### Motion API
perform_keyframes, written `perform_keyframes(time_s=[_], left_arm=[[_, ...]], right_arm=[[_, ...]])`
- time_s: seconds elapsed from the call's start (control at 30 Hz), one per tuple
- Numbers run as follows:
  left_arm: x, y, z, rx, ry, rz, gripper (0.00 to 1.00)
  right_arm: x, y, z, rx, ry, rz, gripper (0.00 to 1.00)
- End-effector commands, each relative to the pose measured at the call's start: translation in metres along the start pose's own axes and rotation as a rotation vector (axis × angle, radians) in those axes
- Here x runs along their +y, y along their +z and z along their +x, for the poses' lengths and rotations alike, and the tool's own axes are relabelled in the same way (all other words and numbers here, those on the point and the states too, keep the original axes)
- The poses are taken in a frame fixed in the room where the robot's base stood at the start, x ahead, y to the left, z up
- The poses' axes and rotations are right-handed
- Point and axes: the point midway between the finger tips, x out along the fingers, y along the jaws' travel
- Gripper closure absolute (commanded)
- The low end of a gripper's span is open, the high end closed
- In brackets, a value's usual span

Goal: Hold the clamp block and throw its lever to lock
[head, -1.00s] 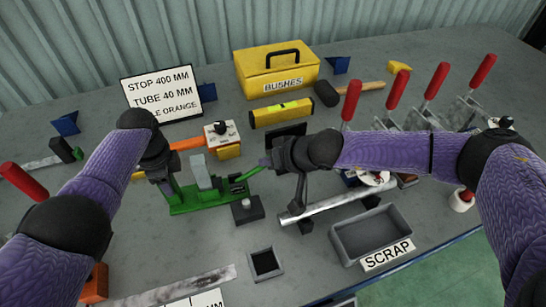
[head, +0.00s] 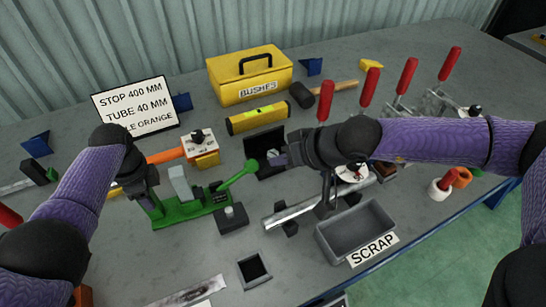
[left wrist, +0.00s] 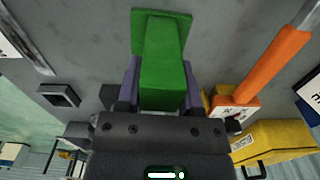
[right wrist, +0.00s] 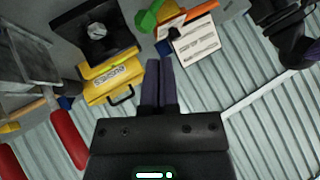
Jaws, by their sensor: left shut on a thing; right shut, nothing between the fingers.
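The green clamp block (head: 192,212) stands on the bench at centre left. Its green lever (head: 238,175) slants up to the right and ends in a round knob (head: 251,166). My left gripper (head: 152,206) is shut on the block's left end; the left wrist view shows the green block (left wrist: 162,85) between the fingers. My right gripper (head: 277,159) is shut and empty, just right of the knob and apart from it in the head view. The right wrist view shows its closed fingers (right wrist: 160,85) with the green knob (right wrist: 148,20) beyond them.
A black open box (head: 265,143) lies behind the right fingers. A small dark block with a pin (head: 232,217) stands right of the clamp. A metal tube (head: 290,213) and the scrap tray (head: 355,232) are below my right arm. An orange-handled tool (head: 166,156) lies behind the clamp.

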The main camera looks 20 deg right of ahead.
Motion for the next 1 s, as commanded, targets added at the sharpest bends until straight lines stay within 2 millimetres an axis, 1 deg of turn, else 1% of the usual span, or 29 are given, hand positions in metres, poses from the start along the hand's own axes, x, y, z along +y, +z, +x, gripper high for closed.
perform_keyframes(time_s=[0.37,0.47,0.57,0.6,0.67,0.7,0.83,0.9,1.0], left_arm=[[0.0,0.0,0.0,0.0,0.0,0.0,1.0],[0.0,0.0,0.0,0.0,0.0,0.0,1.0],[0.0,0.0,0.0,0.0,0.0,0.001,1.0],[0.0,0.0,0.0,0.0,0.0,0.0,1.0],[0.0,0.0,0.0,0.0,0.0,0.0,1.0],[0.0,0.0,0.0,0.0,0.0,0.0,1.0],[0.0,0.0,0.0,0.0,0.0,0.0,1.0],[0.0,0.0,0.0,0.0,0.0,0.0,1.0],[0.0,0.0,0.0,0.0,0.0,0.0,1.0]], right_arm=[[0.0,0.0,-0.001,0.001,0.0,0.0,1.0],[-0.005,-0.005,0.005,-0.021,0.021,-0.002,1.0],[-0.023,-0.018,0.019,-0.099,0.115,-0.01,1.0],[-0.034,-0.025,0.024,-0.138,0.172,-0.016,1.0],[-0.05,-0.035,0.027,-0.19,0.268,-0.03,1.0],[-0.06,-0.041,0.025,-0.217,0.335,-0.039,1.0],[-0.088,-0.055,0.013,-0.269,0.523,-0.07,1.0],[-0.097,-0.059,0.006,-0.28,0.589,-0.081,1.0],[-0.1,-0.06,0.004,-0.288,0.635,-0.087,1.0]])
